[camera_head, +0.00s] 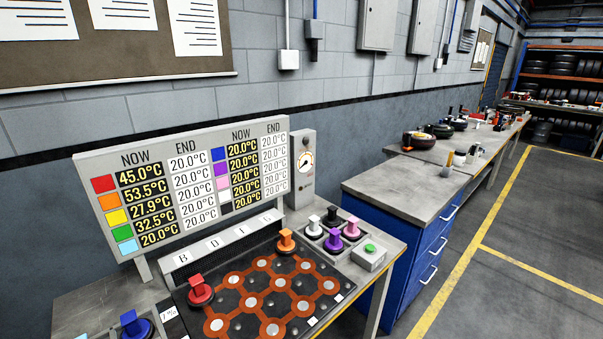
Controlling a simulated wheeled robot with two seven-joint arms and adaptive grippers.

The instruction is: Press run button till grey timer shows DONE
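A small grey box (369,261) with a round green button (370,248) on top sits at the right side of the near bench; I cannot read any label on it. A large grey display board (283,185) stands at the back of the bench with coloured squares and NOW and END temperatures. Every END value reads 20.0°C. I see no DONE text and cannot identify a grey timer. Neither of my grippers is in view.
A dark plate (222,294) with an orange-brown network bears a red knobbed piece (200,290) and an orange one (287,240). White, black, purple and pink pieces stand beside the button box. A blue piece (136,325) is front left. A blue cabinet (390,235) stands to the right.

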